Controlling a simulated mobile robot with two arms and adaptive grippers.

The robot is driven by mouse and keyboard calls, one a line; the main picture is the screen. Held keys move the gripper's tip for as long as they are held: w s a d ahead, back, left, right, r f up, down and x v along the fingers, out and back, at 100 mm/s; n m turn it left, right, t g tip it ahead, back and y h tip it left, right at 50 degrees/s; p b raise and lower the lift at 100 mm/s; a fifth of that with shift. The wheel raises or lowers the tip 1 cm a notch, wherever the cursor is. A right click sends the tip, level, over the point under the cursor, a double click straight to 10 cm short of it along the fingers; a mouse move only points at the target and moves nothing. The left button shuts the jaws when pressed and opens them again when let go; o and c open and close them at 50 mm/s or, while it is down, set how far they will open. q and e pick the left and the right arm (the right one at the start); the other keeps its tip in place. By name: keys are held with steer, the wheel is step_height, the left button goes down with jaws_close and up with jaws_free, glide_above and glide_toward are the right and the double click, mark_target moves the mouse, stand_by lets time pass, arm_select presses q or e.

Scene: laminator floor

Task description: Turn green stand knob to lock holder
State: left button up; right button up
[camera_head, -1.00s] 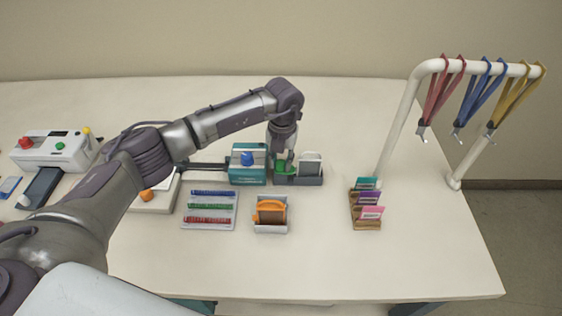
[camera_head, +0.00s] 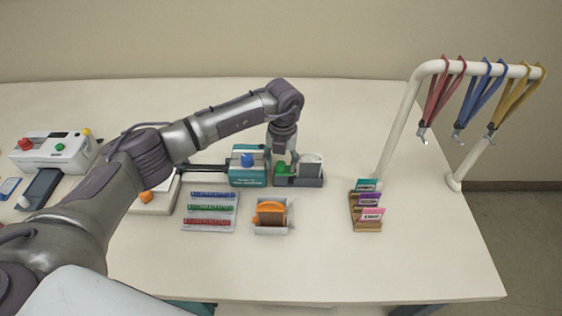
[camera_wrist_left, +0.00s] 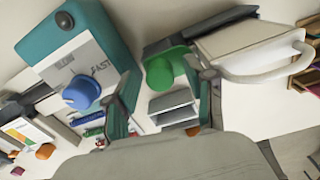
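The green knob (camera_head: 282,169) sits on the left part of a dark grey stand (camera_head: 312,181), beside the stand's pale upright part (camera_head: 311,160). My left gripper (camera_head: 284,158) points down over the knob from behind and hides part of it. In the left wrist view, the green knob (camera_wrist_left: 159,73) shows between my two dark fingers (camera_wrist_left: 163,98), which stand apart. A green arm of the knob reaches toward the right finger; I cannot tell whether they touch. The pale part with a white loop handle (camera_wrist_left: 265,68) is right of it. My right gripper is not in view.
A teal box with a blue knob (camera_head: 248,160) stands close left of the stand. An orange-handled item in a tray (camera_head: 271,214) is in front. A card rack (camera_head: 366,208) and a white pipe frame with straps (camera_head: 401,120) are to the right.

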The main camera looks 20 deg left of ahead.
mark_target(282, 164)
arm_select(q)
steer(key=shift+r, duration=0.2)
step_height(282, 164, up, 12)
steer(key=shift+d+f, duration=0.15)
steer(key=shift+f, duration=0.1)
stand_by(0.6)
